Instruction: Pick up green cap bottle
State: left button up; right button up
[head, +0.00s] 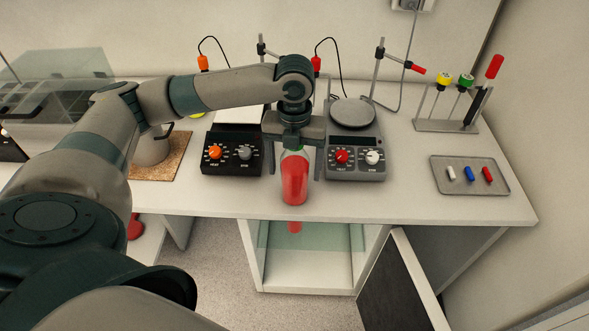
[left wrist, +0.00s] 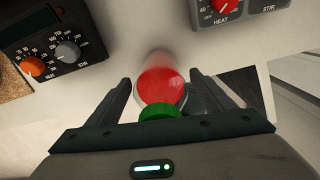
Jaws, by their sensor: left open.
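The bottle with red contents (head: 294,182) is at the front of the white table, in front of the gap between two hotplates. Its green cap (left wrist: 160,112) shows in the left wrist view, below the red body (left wrist: 163,84). My left gripper (head: 293,160) is open, with one finger on each side of the bottle. In the left wrist view the bottle lies between the spread fingers (left wrist: 160,90), with no clear grip on it. The cap is mostly hidden by the gripper in the head view. My right gripper is not in view.
A black hotplate (head: 232,152) with an orange knob stands left of the bottle. A grey hotplate (head: 355,145) stands to its right. A tray with stir bars (head: 470,190) and a rack (head: 447,125) are farther right. The table's front edge (head: 400,217) is close.

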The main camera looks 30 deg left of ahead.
aim_at(298, 157)
pick_arm(q)
jog(key=shift+f, duration=0.4)
jog(key=shift+c, duration=0.3)
jog(key=c, duration=1.6)
jog(key=shift+r, duration=0.15)
jog(key=shift+w+r+b, duration=0.1)
jog(key=shift+r+b, duration=0.35)
jog(key=shift+r, duration=0.45)
jog(key=shift+d+r+b, duration=0.2)
jog(key=shift+r+b, duration=0.05)
jog(key=shift+r, duration=0.35)
jog(key=shift+d+r+b, duration=0.2)
jog(key=shift+r, duration=0.35)
jog(key=d+r, duration=0.2)
jog(key=d, duration=0.1)
jog(key=d+r+b, duration=0.1)
jog(key=d+r, duration=0.1)
jog(key=d, duration=0.2)
jog(key=d+r+b, duration=0.1)
jog(key=d+r, duration=0.1)
jog(key=d, duration=0.2)
jog(key=shift+r, duration=0.4)
